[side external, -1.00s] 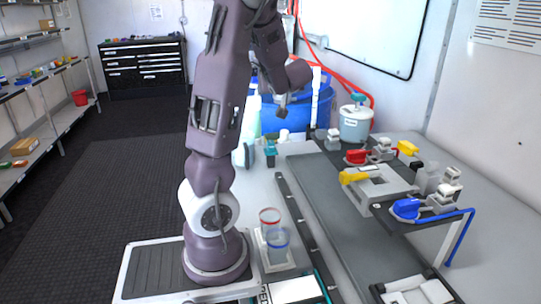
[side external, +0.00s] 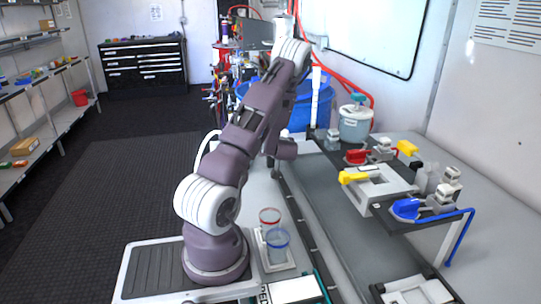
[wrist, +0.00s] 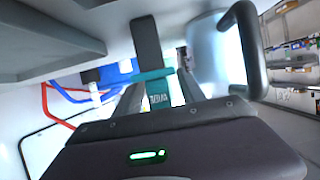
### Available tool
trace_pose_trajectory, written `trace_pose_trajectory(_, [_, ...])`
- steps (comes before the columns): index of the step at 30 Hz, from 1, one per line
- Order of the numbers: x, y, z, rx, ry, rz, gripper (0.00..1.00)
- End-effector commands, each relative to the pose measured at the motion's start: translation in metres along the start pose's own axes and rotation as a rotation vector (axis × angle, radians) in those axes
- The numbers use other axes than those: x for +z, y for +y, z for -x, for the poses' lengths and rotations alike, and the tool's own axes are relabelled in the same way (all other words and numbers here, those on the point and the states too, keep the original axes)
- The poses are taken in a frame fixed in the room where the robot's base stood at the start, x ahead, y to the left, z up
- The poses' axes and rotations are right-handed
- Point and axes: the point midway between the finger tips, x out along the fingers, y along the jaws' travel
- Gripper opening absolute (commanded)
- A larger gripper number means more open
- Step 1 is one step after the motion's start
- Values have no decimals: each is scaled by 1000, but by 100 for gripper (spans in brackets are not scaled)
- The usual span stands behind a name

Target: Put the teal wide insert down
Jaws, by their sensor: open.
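The teal wide insert (wrist: 158,92), a teal block with a small label, is in the middle of the wrist view, with a dark upright strip rising above it. My gripper (wrist: 161,94) is open, with one grey finger on each side of the insert in the picture. I cannot tell whether either finger touches it, or what the insert rests on. In the side external view my arm hides the insert and my fingers.
A pale container with a dark loop handle (wrist: 246,45) is close on the right in the wrist view. The raised rack (side external: 388,223) with yellow, red and blue handles stands right of my arm.

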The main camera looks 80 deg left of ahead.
Motion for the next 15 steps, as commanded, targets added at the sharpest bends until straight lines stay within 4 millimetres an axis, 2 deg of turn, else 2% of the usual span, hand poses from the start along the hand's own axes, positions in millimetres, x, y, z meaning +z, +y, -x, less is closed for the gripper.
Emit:
trace_pose_trajectory(6, [0,0,-1,0,0,0,45])
trace_pose_trajectory(13, [0,0,-1,1,0,0,0])
trace_pose_trajectory(15, [0,0,-1,1,0,0,0])
